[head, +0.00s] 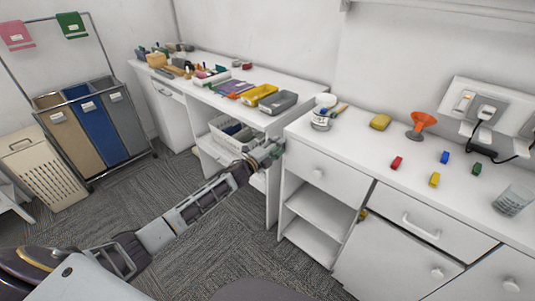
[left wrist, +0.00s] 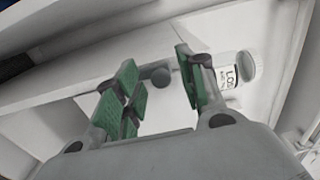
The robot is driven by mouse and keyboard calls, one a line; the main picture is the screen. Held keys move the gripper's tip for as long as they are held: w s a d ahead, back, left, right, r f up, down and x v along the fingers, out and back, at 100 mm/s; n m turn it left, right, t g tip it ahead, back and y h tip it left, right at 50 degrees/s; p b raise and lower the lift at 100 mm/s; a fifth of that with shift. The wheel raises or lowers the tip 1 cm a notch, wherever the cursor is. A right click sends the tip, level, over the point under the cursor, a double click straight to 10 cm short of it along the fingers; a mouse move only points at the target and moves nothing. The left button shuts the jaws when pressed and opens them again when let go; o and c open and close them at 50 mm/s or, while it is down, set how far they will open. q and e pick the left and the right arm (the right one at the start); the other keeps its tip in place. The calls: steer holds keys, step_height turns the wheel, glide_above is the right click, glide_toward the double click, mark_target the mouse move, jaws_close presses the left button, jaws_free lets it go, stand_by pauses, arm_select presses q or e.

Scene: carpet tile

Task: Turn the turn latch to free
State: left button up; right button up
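I cannot surely pick out the turn latch. A small orange-yellow piece (head: 363,214) shows at the upper left edge of a cabinet door, too small to make out. My left gripper (head: 275,150) is beside the near cabinet's left end in the head view. In the left wrist view its green-padded fingers (left wrist: 160,90) are apart with nothing between them. My right gripper is not in view.
A white labelled jar (head: 321,121) stands near the counter's edge and also shows in the left wrist view (left wrist: 238,72). The carpet (head: 235,255) in front is clear.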

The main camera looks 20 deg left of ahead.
arm_select(q)
steer(key=shift+s, duration=0.15)
steer(key=v, duration=1.1)
steer(key=shift+s+a, duration=0.15)
steer(key=shift+s, duration=0.15)
stand_by(0.4)
stand_by(0.5)
